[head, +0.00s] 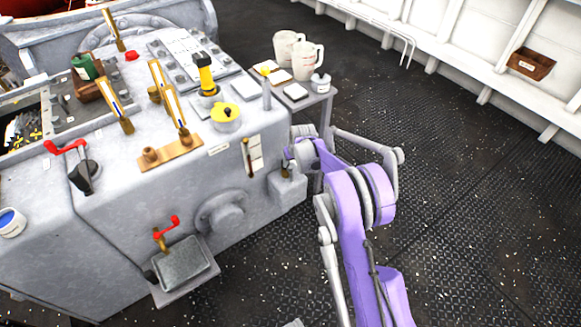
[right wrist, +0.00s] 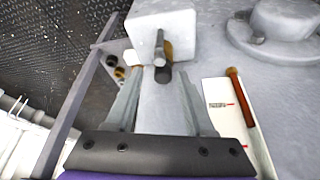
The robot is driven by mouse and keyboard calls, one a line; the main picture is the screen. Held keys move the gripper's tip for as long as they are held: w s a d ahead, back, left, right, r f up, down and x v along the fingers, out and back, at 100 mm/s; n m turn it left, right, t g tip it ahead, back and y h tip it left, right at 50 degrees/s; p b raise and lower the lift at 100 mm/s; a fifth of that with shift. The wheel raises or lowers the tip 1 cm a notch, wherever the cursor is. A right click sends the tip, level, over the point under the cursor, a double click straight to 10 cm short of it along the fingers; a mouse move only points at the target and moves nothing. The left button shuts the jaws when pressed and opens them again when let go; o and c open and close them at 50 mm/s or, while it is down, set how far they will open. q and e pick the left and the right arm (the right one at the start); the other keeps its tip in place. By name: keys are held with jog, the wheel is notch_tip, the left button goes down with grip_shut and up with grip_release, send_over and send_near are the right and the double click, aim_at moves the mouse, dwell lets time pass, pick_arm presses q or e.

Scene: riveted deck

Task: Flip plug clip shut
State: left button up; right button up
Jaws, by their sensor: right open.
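A grey box-shaped fitting (head: 287,188) sits low on the right end of the grey machine's front, and it also shows in the right wrist view (right wrist: 150,24). A small grey lever-like piece (right wrist: 158,48) stands out from the box, with a brown part beside it and a dark round end below. This looks like the plug clip, but I cannot tell its exact position. My right gripper (head: 290,156) is at the box in the head view. In the right wrist view its fingers (right wrist: 162,85) are apart, with the dark end between or just beyond them. My left gripper is not in view.
The grey machine (head: 110,190) carries brass levers, a yellow-topped knob (head: 226,112) and red handles. A brown rod on a white plate (right wrist: 232,100) is right of my fingers. A small side table (head: 318,100) with white jugs stands behind. Deck on the right is clear.

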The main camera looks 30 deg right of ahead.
aim_at(290, 167)
jog(key=shift+b+x, duration=0.4)
jog(key=shift+x, duration=2)
grip_shut()
